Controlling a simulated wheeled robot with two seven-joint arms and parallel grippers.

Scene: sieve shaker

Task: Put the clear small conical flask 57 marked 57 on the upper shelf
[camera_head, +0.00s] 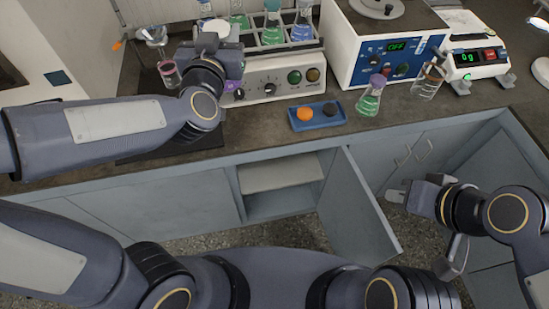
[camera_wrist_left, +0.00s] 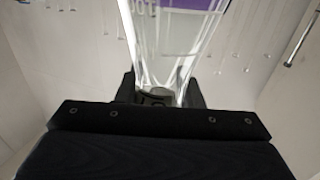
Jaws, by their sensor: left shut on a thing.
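My left gripper (camera_head: 222,45) is over the left part of the counter, in front of the control box. In the left wrist view its fingers (camera_wrist_left: 160,92) are shut on a clear glass flask (camera_wrist_left: 170,48) with a purple patch. The number 57 is not readable. In the head view the gripper hides most or all of this flask. A cabinet under the counter stands open and shows a pale shelf board (camera_head: 280,173) with room above and below it. My right gripper (camera_head: 398,190) is low at the right, in front of the cabinets; its finger gap is unclear.
The open cabinet door (camera_head: 358,205) sticks out right of the shelf. On the counter are a blue tray (camera_head: 317,115), a green conical flask (camera_head: 370,97), a clear flask (camera_head: 428,82), a balance (camera_head: 477,62) and a small red-ringed vessel (camera_head: 170,74).

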